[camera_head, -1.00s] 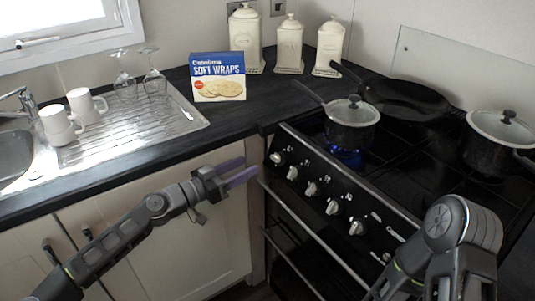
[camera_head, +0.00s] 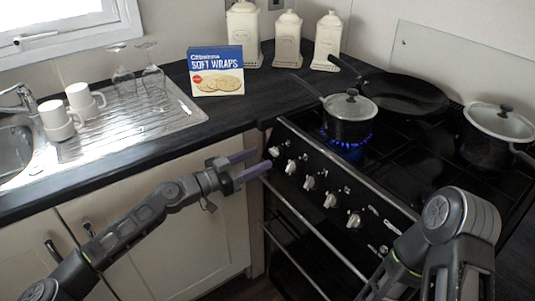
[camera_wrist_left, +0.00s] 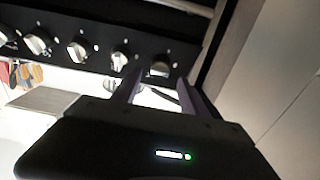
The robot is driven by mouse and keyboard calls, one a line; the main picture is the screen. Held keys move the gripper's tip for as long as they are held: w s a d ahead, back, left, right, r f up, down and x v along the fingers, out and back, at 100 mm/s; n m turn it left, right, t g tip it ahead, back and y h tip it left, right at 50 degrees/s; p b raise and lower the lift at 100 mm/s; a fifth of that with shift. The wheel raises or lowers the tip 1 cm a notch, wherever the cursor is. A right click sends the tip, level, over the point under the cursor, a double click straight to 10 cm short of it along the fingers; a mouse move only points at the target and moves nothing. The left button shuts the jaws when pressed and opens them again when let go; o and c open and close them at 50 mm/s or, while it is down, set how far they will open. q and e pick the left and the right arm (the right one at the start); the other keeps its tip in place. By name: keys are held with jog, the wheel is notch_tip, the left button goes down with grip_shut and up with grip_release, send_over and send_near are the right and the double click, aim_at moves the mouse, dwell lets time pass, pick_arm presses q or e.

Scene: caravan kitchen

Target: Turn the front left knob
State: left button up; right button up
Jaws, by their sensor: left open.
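The oven's control panel carries a row of silver knobs along its front. The leftmost knob (camera_head: 274,152) is at the panel's left end in the head view. My left gripper (camera_head: 253,162) is open and empty, its purple fingers pointing at this knob from the left, just short of it. In the left wrist view the end knob (camera_wrist_left: 160,68) shows just beyond and between the open fingers (camera_wrist_left: 158,80); contact cannot be told. My right arm (camera_head: 455,225) is at the lower right; its gripper is not visible.
A blue flame (camera_head: 346,141) burns under a lidded saucepan (camera_head: 349,118). A frying pan (camera_head: 405,95) and another pot (camera_head: 490,138) stand on the hob. The oven rail (camera_head: 310,240) runs below the knobs. The worktop (camera_head: 150,148) edge lies behind my left gripper.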

aim_at(271, 153)
pick_arm(q)
jog(key=x, duration=0.4)
jog(key=shift+d, duration=0.1)
jog(key=shift+c, duration=0.4)
grip_shut()
